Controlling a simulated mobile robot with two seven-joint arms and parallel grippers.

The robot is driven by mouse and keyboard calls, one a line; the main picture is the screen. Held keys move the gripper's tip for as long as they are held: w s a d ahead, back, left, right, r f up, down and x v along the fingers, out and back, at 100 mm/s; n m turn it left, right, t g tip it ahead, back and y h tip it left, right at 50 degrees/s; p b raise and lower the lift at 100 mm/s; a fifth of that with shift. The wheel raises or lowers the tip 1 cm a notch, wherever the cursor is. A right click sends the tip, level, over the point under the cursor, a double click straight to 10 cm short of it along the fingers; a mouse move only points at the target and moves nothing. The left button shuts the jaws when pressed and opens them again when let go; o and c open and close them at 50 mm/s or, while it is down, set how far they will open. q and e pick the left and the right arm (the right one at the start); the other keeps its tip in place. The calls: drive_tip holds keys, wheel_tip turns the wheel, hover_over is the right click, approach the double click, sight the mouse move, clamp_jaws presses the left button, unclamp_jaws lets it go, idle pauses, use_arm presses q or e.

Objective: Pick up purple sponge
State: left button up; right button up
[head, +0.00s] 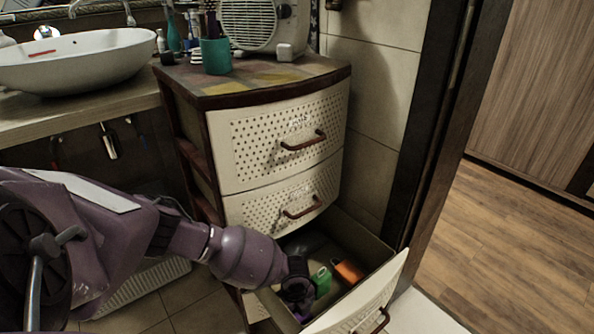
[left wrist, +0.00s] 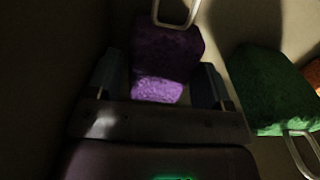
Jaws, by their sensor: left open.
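The purple sponge (left wrist: 167,50) lies in the open bottom drawer (head: 372,252). In the left wrist view it is a fuzzy purple block with a pale metal loop at its far end. My left gripper (left wrist: 160,82) is open, with one dark finger on each side of the sponge's near part. I cannot tell whether the fingers touch it. In the head view my left gripper (head: 297,291) reaches down into the drawer and mostly hides the sponge. My right gripper is not in view.
A green sponge (left wrist: 262,88) with a similar loop lies right of the purple one. An orange item (head: 347,272) lies beyond it in the drawer. Drawer walls surround them, and the closed upper drawers (head: 285,203) stand above. Wooden floor (head: 500,255) is clear at right.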

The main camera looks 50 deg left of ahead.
use_arm(q)
drive_tip(key=c, duration=0.7)
drive_tip(key=shift+r, duration=0.1)
wheel_tip(320, 180, up, 20)
drive_tip(key=p, duration=0.7)
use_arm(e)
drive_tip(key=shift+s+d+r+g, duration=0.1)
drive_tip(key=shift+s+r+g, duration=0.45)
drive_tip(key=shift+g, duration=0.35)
